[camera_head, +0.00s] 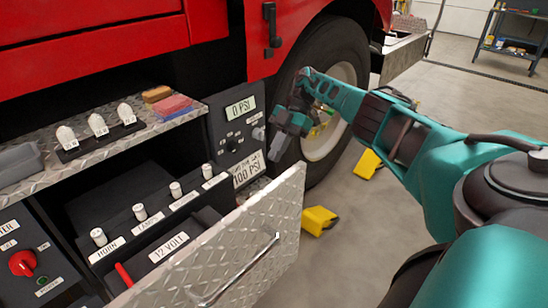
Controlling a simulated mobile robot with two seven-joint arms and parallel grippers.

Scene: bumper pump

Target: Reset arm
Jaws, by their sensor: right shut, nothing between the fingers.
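My right arm, teal and dark grey, reaches in from the right. Its gripper (277,146) points down-left in front of the truck wheel, close to the right edge of the gauge panel (236,128). The gripper is shut and holds nothing; whether it touches the panel cannot be told. The panel's display reads 0 PSI, and a label below it ends in 100 PSI. My left gripper is not in view.
The red truck (120,25) and its wheel (345,80) stand behind. An open diamond-plate drawer front (285,215) juts out below my gripper. Yellow wheel chocks (318,220) lie on the floor. A workbench (520,20) stands far right; the floor between is clear.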

